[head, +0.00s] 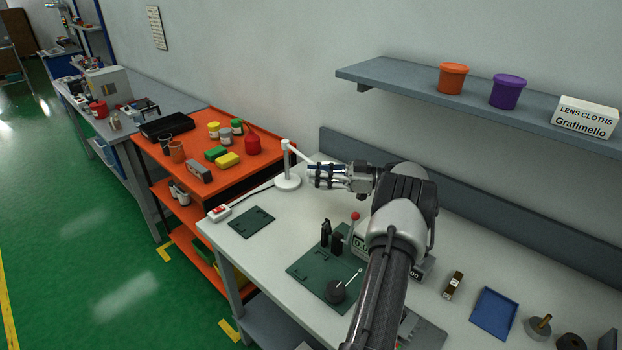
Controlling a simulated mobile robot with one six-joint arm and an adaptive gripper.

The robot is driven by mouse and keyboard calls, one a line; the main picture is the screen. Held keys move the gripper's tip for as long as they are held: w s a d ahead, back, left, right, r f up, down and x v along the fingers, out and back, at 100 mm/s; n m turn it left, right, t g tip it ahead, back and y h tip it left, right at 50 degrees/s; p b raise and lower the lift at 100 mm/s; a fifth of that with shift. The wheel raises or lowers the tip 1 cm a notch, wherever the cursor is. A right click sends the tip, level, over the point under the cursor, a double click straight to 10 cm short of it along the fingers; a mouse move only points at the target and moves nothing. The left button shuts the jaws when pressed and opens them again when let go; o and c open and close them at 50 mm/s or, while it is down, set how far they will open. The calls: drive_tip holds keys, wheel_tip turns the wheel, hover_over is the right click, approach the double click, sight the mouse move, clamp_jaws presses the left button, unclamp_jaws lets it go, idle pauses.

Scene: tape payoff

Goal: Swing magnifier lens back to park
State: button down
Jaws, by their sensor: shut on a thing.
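The magnifier stands on the pale bench with a round white base (287,182), an upright post and a white arm (300,153) that slopes from the post top down to the right. My gripper (316,175) is just right of the post, reaching in from the right. It is shut on the magnifier at the far end of that white arm. The lens itself is hidden by my fingers or too small to make out, so I cannot tell whether I hold its rim or a handle.
A dark green mat (252,222) lies at the bench's left end, beside a red-and-white switch box (219,212). A green plate (305,270) with black uprights is nearer. An orange cart (179,135) adjoins left. A wall shelf (415,82) overhangs behind.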

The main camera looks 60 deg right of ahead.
drive_tip(key=shift+s+d+f+n+g+y+b, duration=0.15)
drive_tip(key=shift+s+d+n+g+y+b, duration=0.15)
drive_tip(key=shift+s+d+y, duration=0.15)
drive_tip(key=shift+s, duration=0.1)
drive_tip(key=c, duration=1.5)
unclamp_jaws()
drive_tip(key=shift+s, duration=0.15)
drive_tip(key=shift+o, duration=0.2)
wheel_tip(320, 180, up, 10)
drive_tip(key=shift+r, duration=0.15)
